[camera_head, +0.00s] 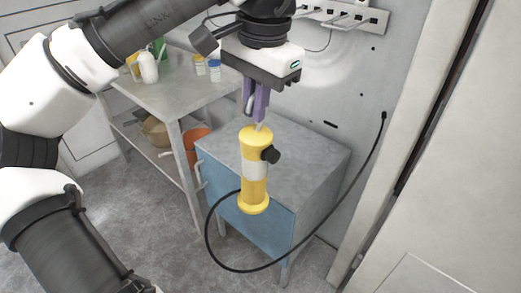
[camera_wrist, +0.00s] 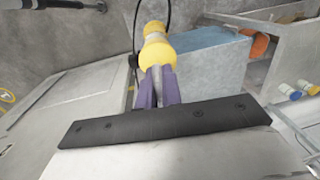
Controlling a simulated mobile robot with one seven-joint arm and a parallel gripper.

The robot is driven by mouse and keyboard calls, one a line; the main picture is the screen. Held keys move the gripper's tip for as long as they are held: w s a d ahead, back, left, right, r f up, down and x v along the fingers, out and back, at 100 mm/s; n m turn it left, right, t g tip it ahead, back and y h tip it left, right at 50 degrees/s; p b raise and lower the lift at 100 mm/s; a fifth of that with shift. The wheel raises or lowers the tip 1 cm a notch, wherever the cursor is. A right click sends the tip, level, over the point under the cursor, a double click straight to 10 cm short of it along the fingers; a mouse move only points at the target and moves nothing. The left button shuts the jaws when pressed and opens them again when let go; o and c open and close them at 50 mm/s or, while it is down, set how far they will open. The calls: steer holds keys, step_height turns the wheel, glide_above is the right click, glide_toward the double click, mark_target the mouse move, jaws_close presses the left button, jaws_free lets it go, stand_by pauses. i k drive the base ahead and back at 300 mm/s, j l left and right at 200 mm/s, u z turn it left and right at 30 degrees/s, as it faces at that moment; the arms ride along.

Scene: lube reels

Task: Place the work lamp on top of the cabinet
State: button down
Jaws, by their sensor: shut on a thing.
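The work lamp (camera_head: 255,170) is yellow with a pale middle band, a dark knob on its side and a black cable. It hangs upright from my gripper (camera_head: 258,122), whose purple fingers are shut on its top end. In the head view the lamp overlaps the front edge of the cabinet (camera_head: 312,160), which has a grey top and a blue front. I cannot tell the exact gap between them. In the wrist view the lamp (camera_wrist: 156,48) is beyond the fingers (camera_wrist: 158,75), and the cabinet (camera_wrist: 212,55) is beside it.
A grey metal table (camera_head: 165,90) with bottles stands left of the cabinet, with an orange bucket (camera_head: 195,147) below. The black cable (camera_head: 345,200) loops from the lamp to the wall at right. A power strip (camera_head: 345,15) is on the wall. The cabinet top looks clear.

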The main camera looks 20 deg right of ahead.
mark_target(238, 148)
steer(key=i+l, duration=0.15)
steer(key=i, duration=0.25)
steer(key=i+l, duration=0.1)
steer(key=i, duration=0.35)
steer(key=i+l, duration=0.15)
steer(key=i, duration=0.25)
steer(key=j+z, duration=0.15)
steer(key=j, duration=0.3)
steer(key=i, duration=0.05)
